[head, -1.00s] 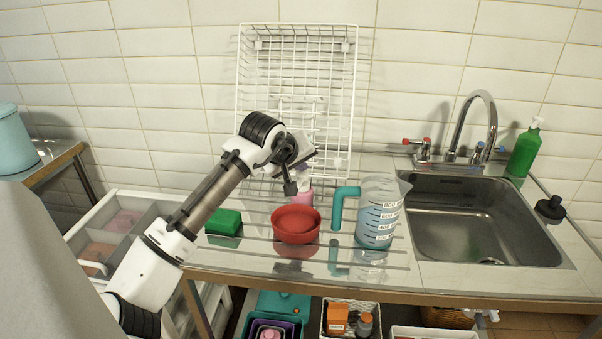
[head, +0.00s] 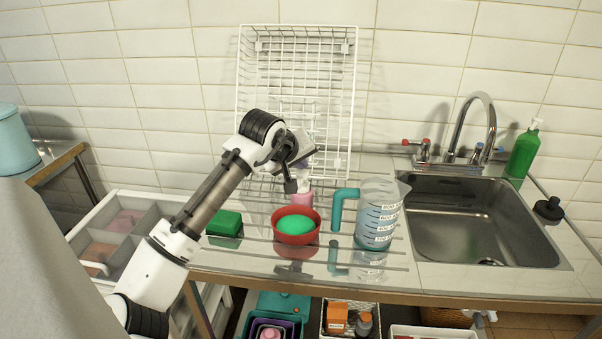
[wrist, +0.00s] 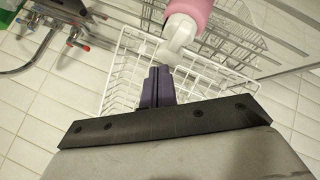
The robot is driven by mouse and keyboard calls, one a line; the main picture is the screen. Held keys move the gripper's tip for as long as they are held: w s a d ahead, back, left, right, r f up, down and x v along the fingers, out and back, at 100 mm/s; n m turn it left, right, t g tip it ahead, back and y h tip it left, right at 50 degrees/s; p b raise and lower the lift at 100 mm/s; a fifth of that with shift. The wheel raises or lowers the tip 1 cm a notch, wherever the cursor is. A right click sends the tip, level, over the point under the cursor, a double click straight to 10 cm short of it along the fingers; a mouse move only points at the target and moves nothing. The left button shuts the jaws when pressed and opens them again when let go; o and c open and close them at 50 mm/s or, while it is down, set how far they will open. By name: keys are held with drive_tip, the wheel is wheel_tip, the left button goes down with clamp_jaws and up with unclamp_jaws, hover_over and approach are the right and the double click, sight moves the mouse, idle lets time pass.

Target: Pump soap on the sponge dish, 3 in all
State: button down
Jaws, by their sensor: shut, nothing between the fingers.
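A red round dish (head: 296,238) stands on the ribbed steel drainboard, with a smooth green fill (head: 296,224) inside it. A pink pump bottle (head: 302,197) stands just behind it, partly hidden by the dish and my arm. The wrist view shows its pink body (wrist: 192,14) and white pump head (wrist: 176,36). My gripper (head: 291,187) points down at the pump head, its dark fingers (wrist: 157,76) shut with nothing between them. I cannot tell whether they touch the pump. A green sponge-like block (head: 224,223) lies left of the dish.
A blue measuring jug (head: 378,222) stands close right of the dish. A white wire rack (head: 343,100) leans on the wall behind. The sink (head: 475,225) is at the right, with a green pump bottle (head: 522,155) beside it. A divided tray (head: 118,195) is at left.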

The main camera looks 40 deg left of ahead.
drive_tip(key=shift+r+p, duration=1.95)
drive_tip(key=shift+r, duration=0.9)
drive_tip(key=shift+r, duration=0.1)
wheel_tip(320, 180, up, 7)
drive_tip(key=p, duration=0.5)
hover_over(300, 173)
idle(0.6)
